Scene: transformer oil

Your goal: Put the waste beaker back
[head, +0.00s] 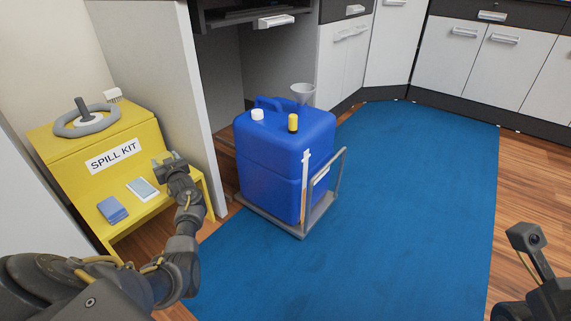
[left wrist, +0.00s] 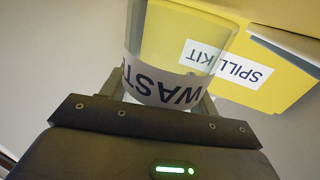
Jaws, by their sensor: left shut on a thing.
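The waste beaker (left wrist: 165,85) is a clear vessel with a white band reading WASTE, upside down in the left wrist view. My left gripper (left wrist: 160,98) is shut on it, with one finger on each side. In the head view my left gripper (head: 167,162) is over the front part of the yellow SPILL KIT stand (head: 75,150). The beaker is too small and covered there to make out clearly. I cannot tell whether it touches the stand. My right gripper is not in view; only part of my right arm shows at the lower right.
A blue pad (head: 112,209) and a pale card (head: 142,188) lie on the stand's lower shelf. A grey ring-shaped item (head: 86,120) is on its top. A blue jerrycan (head: 280,155) with a funnel (head: 302,92) stands on a cart (head: 300,230).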

